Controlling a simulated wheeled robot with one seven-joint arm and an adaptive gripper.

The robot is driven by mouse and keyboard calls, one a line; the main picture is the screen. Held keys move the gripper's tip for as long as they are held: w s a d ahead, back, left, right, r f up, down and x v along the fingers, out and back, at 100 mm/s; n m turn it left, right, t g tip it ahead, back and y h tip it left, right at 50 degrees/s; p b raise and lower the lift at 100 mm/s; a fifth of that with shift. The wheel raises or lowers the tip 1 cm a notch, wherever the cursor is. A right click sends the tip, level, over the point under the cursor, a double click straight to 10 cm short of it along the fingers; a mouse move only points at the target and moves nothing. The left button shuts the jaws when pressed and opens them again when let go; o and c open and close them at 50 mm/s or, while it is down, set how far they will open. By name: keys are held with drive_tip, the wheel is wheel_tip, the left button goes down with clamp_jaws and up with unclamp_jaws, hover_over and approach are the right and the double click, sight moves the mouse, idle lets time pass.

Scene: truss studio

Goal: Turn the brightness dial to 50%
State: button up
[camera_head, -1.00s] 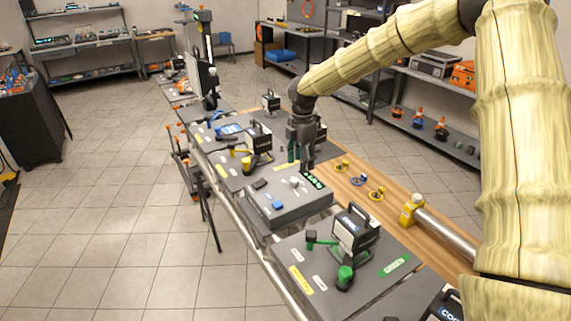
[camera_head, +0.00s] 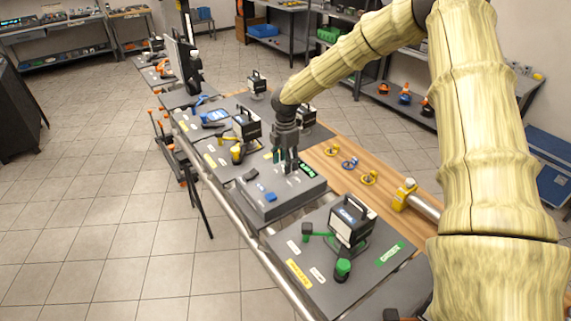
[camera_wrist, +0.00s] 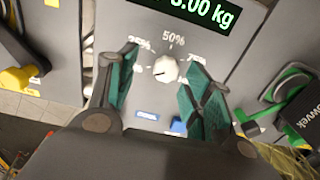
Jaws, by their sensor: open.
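The brightness dial (camera_wrist: 167,69) is a small white knob on a grey control box, below a printed 50% label and between the 25% and 75% labels. Its exact pointing is too small to tell. My gripper (camera_wrist: 163,62) is open, with one teal-padded finger on each side of the dial; I cannot tell whether they touch it. In the head view my gripper (camera_head: 288,163) hangs over the grey box (camera_head: 285,205), fingers down, and hides most of the dial. A green-lit display (camera_wrist: 205,8) reading in kg is above the dial.
A blue button (camera_wrist: 179,127) is on the box below the dial. A panel with a black-and-white device (camera_head: 352,221) and green knob (camera_head: 342,267) is nearer. The floor at left is open.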

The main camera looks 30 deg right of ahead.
drive_tip(key=shift+d+f, duration=0.1)
drive_tip(key=shift+f, duration=0.25)
drive_tip(key=shift+s+d+f, duration=0.1)
drive_tip(key=shift+s+f, duration=0.1)
drive_tip(key=shift+s, duration=0.1)
drive_tip(key=shift+s+p, duration=0.3)
drive_tip(key=shift+s, duration=0.15)
drive_tip(key=shift+w+f, duration=0.55)
drive_tip(key=shift+f, duration=0.1)
drive_tip(key=shift+s+r, duration=0.2)
drive_tip(key=shift+s, duration=0.1)
drive_tip(key=shift+c, duration=1.4)
drive_tip(key=shift+r, duration=0.1)
drive_tip(key=c, duration=0.8)
